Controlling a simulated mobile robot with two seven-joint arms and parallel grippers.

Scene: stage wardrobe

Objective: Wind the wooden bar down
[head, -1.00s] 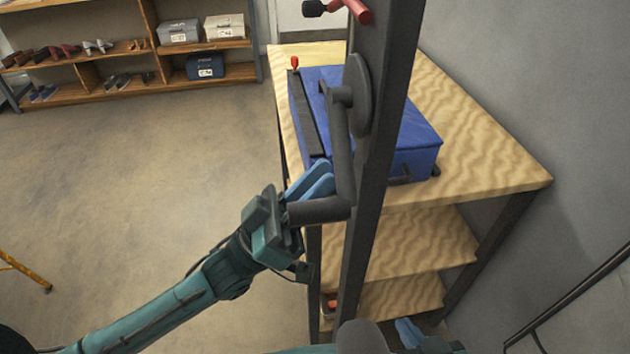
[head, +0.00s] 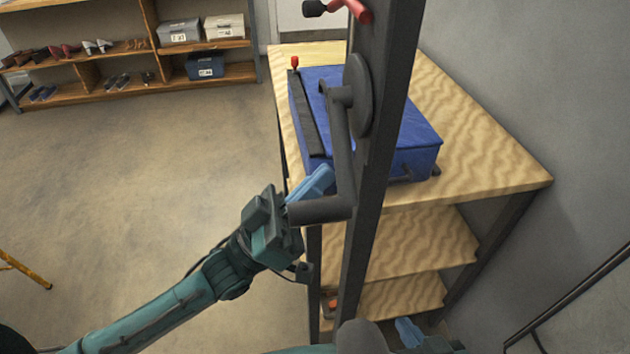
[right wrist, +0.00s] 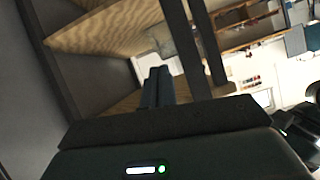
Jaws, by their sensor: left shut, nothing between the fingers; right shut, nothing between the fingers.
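A dark crank stands on the side of a dark upright post (head: 378,170). Its round hub (head: 358,95) is high on the post, its arm (head: 341,150) hangs down, and its grip (head: 322,209) sticks out to the left at the bottom. My left gripper (head: 318,180) is shut and empty, its blue fingers just above and beside the grip; whether they touch it I cannot tell. My right gripper (head: 408,333) is low at the bottom edge, right of the post; its fingers look shut and empty in the right wrist view (right wrist: 158,85). I cannot make out a wooden bar.
A wooden table (head: 470,150) with lower shelves stands behind the post and carries a blue case (head: 415,130). A red-handled part (head: 350,10) sits high on the post. A grey wall closes off the right. Open floor (head: 130,190) lies to the left.

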